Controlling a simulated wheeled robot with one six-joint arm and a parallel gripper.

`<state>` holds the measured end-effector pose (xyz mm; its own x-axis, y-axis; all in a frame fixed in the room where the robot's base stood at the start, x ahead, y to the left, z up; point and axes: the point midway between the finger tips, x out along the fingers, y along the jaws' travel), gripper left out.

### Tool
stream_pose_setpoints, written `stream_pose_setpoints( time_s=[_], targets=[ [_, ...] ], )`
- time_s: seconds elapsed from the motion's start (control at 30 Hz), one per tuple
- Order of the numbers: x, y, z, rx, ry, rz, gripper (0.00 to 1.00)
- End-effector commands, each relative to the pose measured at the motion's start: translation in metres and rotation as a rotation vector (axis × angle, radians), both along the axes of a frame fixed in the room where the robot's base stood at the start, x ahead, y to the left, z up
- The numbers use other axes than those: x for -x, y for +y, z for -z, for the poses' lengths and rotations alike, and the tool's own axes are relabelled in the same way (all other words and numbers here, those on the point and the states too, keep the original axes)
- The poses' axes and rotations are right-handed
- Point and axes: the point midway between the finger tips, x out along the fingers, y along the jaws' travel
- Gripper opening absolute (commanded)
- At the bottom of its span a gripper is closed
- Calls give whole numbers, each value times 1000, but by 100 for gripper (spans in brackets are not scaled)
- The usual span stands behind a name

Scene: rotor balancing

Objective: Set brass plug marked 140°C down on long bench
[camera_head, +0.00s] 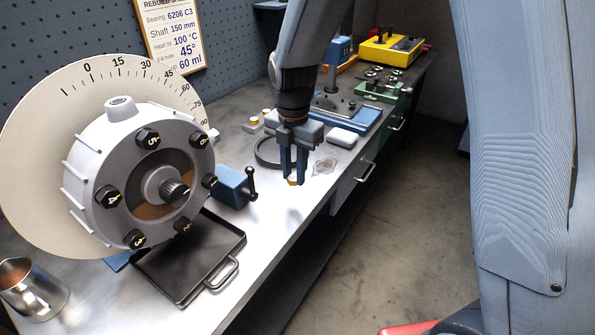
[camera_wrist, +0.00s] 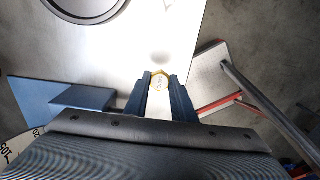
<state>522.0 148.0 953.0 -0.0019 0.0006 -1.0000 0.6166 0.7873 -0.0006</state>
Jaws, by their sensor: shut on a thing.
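My gripper (camera_head: 293,180) is shut on a small brass plug (camera_head: 292,182), most of which the fingers hide in the head view. In the wrist view the plug (camera_wrist: 159,81) shows between the fingertips (camera_wrist: 160,88), with a pale top bearing dark marks too small to read. The long bench (camera_head: 262,228) has a bare metal top and lies beneath my gripper, near its front edge.
A black tray (camera_head: 178,268), a blue vise (camera_head: 236,186) and a numbered rotor (camera_head: 140,180) stand left.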

Motion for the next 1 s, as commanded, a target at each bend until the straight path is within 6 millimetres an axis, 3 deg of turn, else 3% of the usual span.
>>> stream_pose_setpoints(
  time_s=[0.4, 0.93, 0.97, 1.0],
  targets=[
    [1, 2, 44, 0, 1, -2, 0],
    [0, 2, 53, 0, -1, -3, 0],
    [0, 2, 53, 0, -1, -3, 24],
    [0, 2, 52, 0, -1, -3, 31]
  ],
)
